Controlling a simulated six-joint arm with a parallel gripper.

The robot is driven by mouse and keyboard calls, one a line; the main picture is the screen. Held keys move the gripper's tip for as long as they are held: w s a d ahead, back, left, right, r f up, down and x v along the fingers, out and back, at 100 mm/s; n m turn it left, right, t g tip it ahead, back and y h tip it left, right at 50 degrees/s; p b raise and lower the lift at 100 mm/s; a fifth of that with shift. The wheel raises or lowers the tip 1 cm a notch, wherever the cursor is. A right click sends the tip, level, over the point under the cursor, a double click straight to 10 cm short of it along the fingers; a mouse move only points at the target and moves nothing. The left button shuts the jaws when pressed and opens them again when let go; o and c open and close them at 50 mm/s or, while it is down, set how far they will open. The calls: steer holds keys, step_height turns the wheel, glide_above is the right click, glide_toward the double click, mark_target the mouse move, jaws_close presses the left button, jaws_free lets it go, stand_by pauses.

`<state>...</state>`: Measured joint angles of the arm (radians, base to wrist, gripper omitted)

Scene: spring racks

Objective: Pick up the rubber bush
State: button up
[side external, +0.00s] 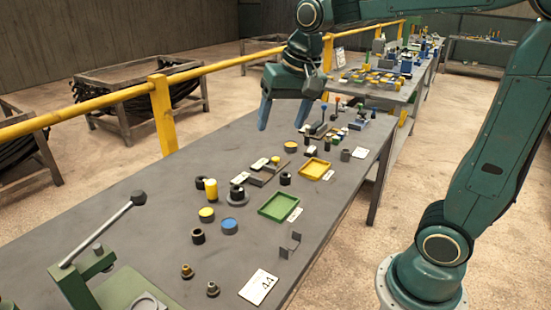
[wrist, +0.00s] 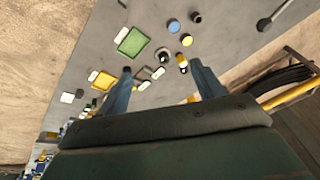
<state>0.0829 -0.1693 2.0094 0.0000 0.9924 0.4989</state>
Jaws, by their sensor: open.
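Several short black cylindrical pieces that could be the rubber bush stand on the grey table. One black piece (side external: 198,236) is beside a blue-topped disc, another (side external: 237,191) is on a round grey dish, and another (side external: 285,178) is near the trays. I cannot tell which is the rubber bush. In the wrist view, a black piece (wrist: 196,17) shows near the top. My gripper (side external: 284,115) is above the far left part of the table, pointing down, with fingers apart and nothing between them. In the wrist view, the gripper (wrist: 160,70) spans the dish area.
A green tray (side external: 280,206) and a yellow tray (side external: 314,168) lie along the right side. Yellow and blue round pieces, brass fittings and white cards are scattered about. A green lever press (side external: 90,275) stands at the near left. A yellow rail (side external: 160,115) runs behind the table.

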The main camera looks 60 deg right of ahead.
steer(key=w+d+f+m+g, duration=0.1)
steer(key=w+d+f+m, duration=0.15)
steer(key=w, duration=0.45)
steer(key=w+d+f+m+g, duration=0.1)
steer(key=w+d+f+m, duration=0.15)
steer(key=w, duration=0.35)
steer(key=m+g, duration=0.2)
steer(key=m, duration=0.4)
glide_above(237, 188)
step_height(237, 188, down, 14)
steer(key=shift+s+a+f, duration=0.1)
steer(key=shift+a+f, duration=0.1)
steer(key=shift+f, duration=2.05)
steer(key=shift+a+f, duration=0.2)
steer(key=shift+f, duration=2)
steer(key=shift+s+f, duration=0.15)
steer(key=shift+f, duration=1.15)
steer(key=shift+s+f, duration=0.1)
steer(key=shift+f, duration=1.15)
steer(key=c, duration=1.2)
